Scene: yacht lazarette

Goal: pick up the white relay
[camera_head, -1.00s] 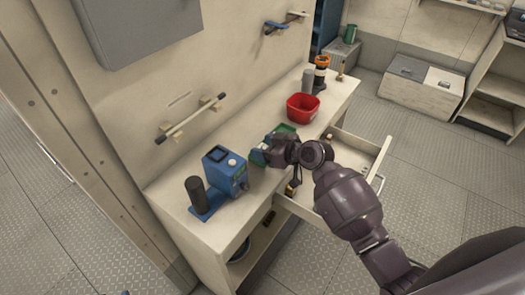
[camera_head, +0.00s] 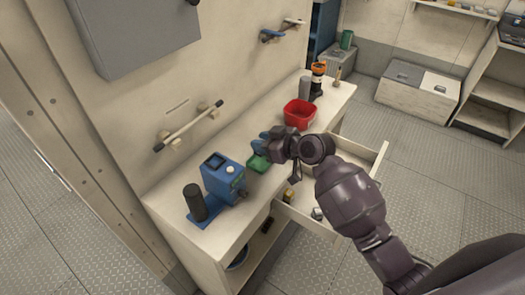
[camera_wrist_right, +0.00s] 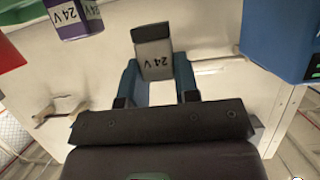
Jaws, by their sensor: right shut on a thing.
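The white relay (camera_wrist_right: 155,66), a pale block marked "24 V" with a dark grey end, is between the two blue fingers of my right gripper (camera_wrist_right: 157,84) in the right wrist view. The gripper is shut on it, with a finger at each side. In the head view my right gripper (camera_head: 264,144) is over the workbench, by the green tray (camera_head: 258,163). I cannot make out the relay there; the gripper hides it. My left gripper is not in view.
A purple block (camera_wrist_right: 75,18) marked "24 V" shows in the wrist view. A blue device (camera_head: 224,178) with a black cylinder (camera_head: 194,199) stands nearer on the bench (camera_head: 172,195). A red bin (camera_head: 299,115) stands farther along. The drawer (camera_head: 383,160) is open, with small items inside.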

